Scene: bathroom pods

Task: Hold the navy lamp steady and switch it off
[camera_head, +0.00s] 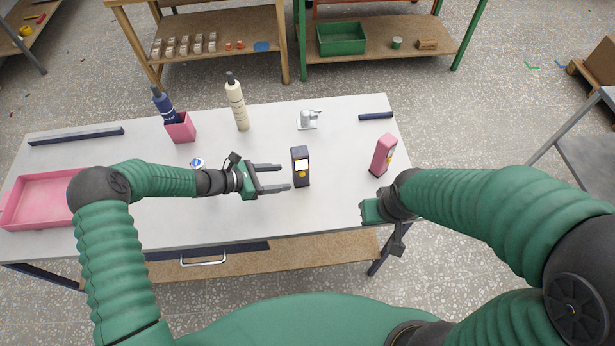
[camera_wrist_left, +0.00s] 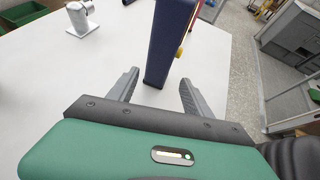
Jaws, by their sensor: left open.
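The navy lamp (camera_head: 301,168) stands upright on the white table, with a bright white panel and a yellow button on its front. My left gripper (camera_head: 286,177) is open just left of it, its fingers pointing at it. In the left wrist view the navy lamp (camera_wrist_left: 168,42) rises just beyond and between the open fingertips (camera_wrist_left: 158,82), with no visible contact. Its yellow button (camera_wrist_left: 179,52) shows at its right edge, and its top is cut off. My right gripper (camera_head: 373,211) is over the table's front right part, its fingers not clearly visible.
A pink device (camera_head: 382,155) stands right of the lamp. A silver fixture (camera_head: 308,119), a cream bottle (camera_head: 236,104) and a pink holder (camera_head: 181,129) with a navy bottle stand behind. A pink tray (camera_head: 40,182) lies far left. The table around the lamp is clear.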

